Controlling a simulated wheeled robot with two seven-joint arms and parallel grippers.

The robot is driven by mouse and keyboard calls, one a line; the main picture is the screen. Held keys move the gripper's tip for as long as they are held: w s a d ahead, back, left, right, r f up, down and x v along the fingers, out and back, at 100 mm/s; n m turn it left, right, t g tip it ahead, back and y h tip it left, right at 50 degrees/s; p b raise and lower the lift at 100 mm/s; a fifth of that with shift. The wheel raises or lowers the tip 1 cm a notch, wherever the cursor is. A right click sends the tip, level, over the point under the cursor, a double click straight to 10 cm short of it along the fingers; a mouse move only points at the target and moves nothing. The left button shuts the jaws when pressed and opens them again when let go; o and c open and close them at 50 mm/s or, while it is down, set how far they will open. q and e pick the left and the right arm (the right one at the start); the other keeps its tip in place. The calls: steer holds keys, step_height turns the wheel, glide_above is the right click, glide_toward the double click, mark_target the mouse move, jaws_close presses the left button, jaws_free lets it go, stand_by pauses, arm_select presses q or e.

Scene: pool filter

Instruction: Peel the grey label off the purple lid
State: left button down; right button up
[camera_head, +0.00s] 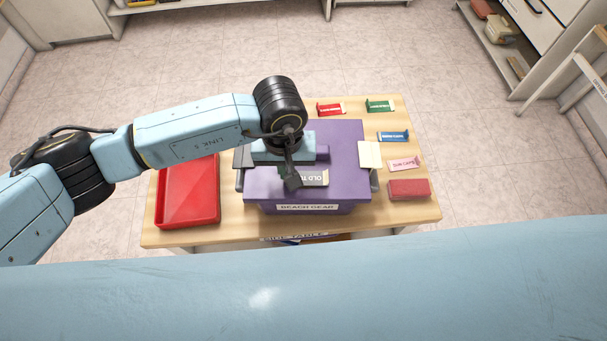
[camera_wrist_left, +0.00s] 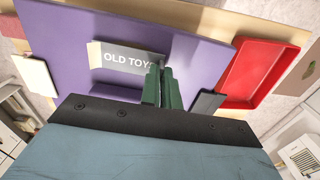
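The purple lid (camera_head: 345,147) lies flat on a purple bin marked BEACH GEAR at the middle of the table; it fills much of the left wrist view (camera_wrist_left: 200,45). The grey label (camera_head: 315,178), lettered OLD TOY with its last part hidden, lies on the lid; it also shows in the left wrist view (camera_wrist_left: 120,57), with a beige tab at one end. My left gripper (camera_head: 291,183) points down at the label's other end. Its green fingers (camera_wrist_left: 163,85) look close together in the wrist view. Whether the label's edge is between them is hidden. My right gripper is out of view.
A red tray (camera_head: 187,222) stands left of the bin. Small labels in red (camera_head: 330,109), green (camera_head: 380,105), blue (camera_head: 394,136) and pink (camera_head: 405,164) lie on the right, near a red block (camera_head: 409,188). The wooden table's (camera_head: 400,214) front right corner is clear.

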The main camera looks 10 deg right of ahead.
arm_select(q)
steer(key=shift+a+r+p, duration=0.25)
steer(key=shift+r, duration=0.5)
steer(key=shift+a+r+p, duration=0.2)
steer(key=shift+r+p, duration=0.05)
steer(key=shift+r, duration=0.5)
steer(key=shift+r, duration=0.1)
stand_by(0.3)
steer(key=shift+r+p, duration=1)
steer(key=shift+r, duration=1.35)
